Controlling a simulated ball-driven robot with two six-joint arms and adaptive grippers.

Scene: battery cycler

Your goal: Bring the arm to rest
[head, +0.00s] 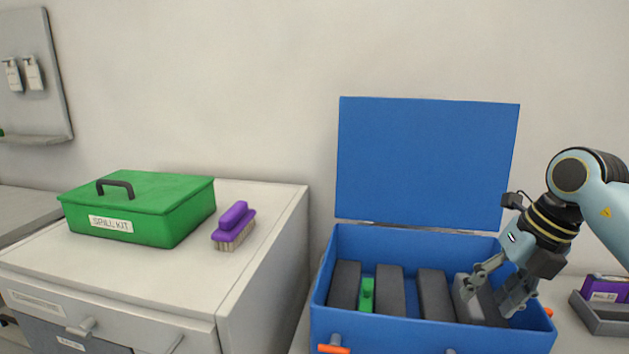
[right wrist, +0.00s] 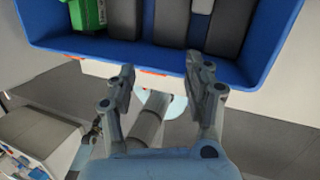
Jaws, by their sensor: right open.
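My right gripper (head: 492,292) comes in from the right in the head view, over the right part of an open blue box. Its fingers are spread apart with nothing between them. In the right wrist view the open right gripper (right wrist: 160,82) points at the box's near wall and its dark inserts. The blue box (head: 430,338) has its lid (head: 428,160) raised upright at the back. My left gripper is not in view.
Inside the box stand several dark grey blocks (head: 437,295) and a green piece (head: 367,295). Left is a white cabinet with a green spill kit (head: 180,215) and a purple brush (head: 234,222). A grey tray (head: 600,318) with a purple packet (head: 605,288) lies at right.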

